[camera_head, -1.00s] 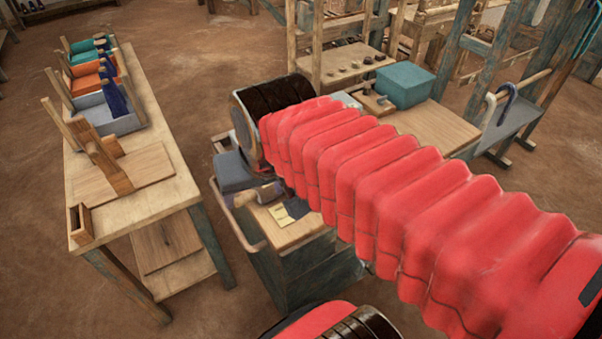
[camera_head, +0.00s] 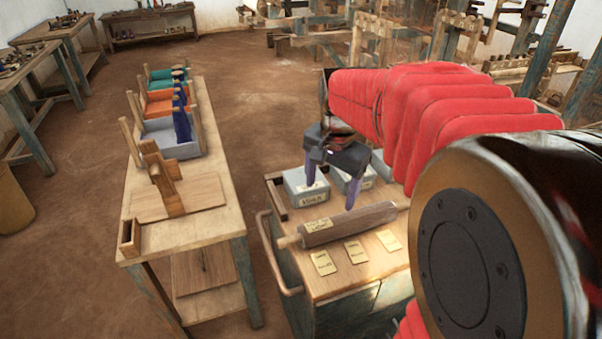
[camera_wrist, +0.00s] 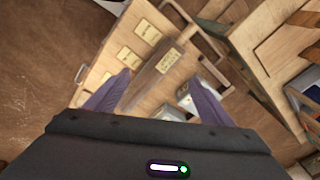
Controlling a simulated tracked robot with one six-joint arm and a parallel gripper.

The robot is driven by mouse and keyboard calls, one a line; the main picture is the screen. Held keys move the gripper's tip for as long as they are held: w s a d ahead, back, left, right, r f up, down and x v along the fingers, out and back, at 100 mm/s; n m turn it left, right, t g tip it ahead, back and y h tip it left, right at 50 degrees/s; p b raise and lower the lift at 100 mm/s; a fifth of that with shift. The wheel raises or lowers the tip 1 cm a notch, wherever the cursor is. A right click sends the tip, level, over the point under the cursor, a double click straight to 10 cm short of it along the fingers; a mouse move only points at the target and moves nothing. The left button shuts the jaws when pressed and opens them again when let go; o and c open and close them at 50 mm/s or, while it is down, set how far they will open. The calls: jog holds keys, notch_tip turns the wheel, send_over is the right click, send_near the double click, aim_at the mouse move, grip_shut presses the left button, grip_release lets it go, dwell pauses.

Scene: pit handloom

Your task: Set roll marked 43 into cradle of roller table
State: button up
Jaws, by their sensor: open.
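A brown wooden roll (camera_head: 350,222) with paler ends lies on the cart top (camera_head: 315,280). Its label is too small to read for certain. In the wrist view the roll (camera_wrist: 146,83) runs diagonally between the fingers. My gripper (camera_head: 331,178) is open and empty, pointing down above the cart, with its purple fingers apart; it also shows in the wrist view (camera_wrist: 163,78). On the long table (camera_head: 190,236) at left stands a wooden stand with uprights (camera_head: 166,184) on a flat board. I cannot tell for certain whether that is the cradle.
Grey labelled boxes (camera_head: 304,187) stand on the cart behind the roll. Several yellow cards (camera_head: 323,262) lie in front of it. Bare floor separates the cart and the long table, which also holds bins of coloured material (camera_head: 163,107).

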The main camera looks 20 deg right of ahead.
aim_at(350, 215)
jog(key=w+d+f+m+g, duration=0.1)
jog(key=w+d+f+m, duration=0.1)
jog(key=d, duration=0.3)
jog(key=w+d+f+m+g, duration=0.1)
jog(key=w+d+f+m, duration=0.2)
jog(key=d+f+m, duration=0.1)
jog(key=shift+d+f+y, duration=0.3)
jog(key=shift+d, duration=0.45)
jog(key=shift+f, duration=0.15)
notch_tip(350, 215, down, 8)
jog(key=shift+f, duration=0.2)
jog(key=shift+a+f, duration=0.1)
jog(key=shift+f, duration=2.5)
